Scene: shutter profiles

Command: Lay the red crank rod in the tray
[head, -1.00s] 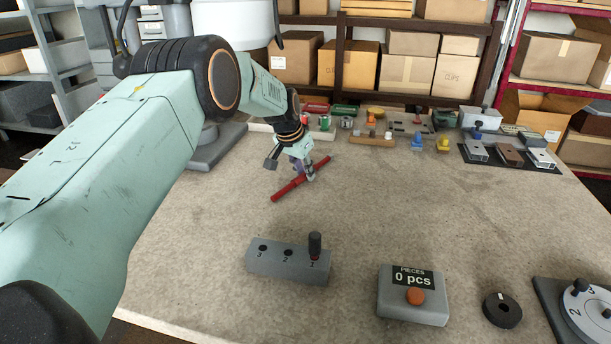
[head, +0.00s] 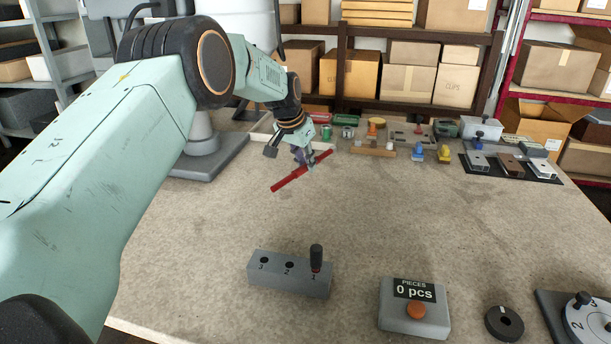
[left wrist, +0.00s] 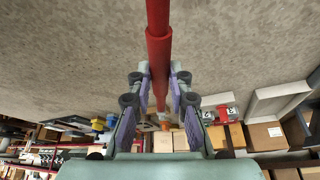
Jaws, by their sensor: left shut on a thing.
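In the left wrist view the rod (left wrist: 158,45) runs between the two fingers (left wrist: 159,85), with a thicker red section at the grip. A white-walled tray (head: 260,138) lies behind the gripper in the head view, partly hidden by my arm. A white frame at the right of the left wrist view (left wrist: 280,97) looks like this tray. My right gripper is not in view.
A grey block with numbered holes and a black-knobbed lever (head: 289,273), a piece counter (head: 414,306) and a black ring (head: 504,323) stand in front. Several small coloured parts (head: 375,128) line the back. The middle of the table (head: 400,215) is clear.

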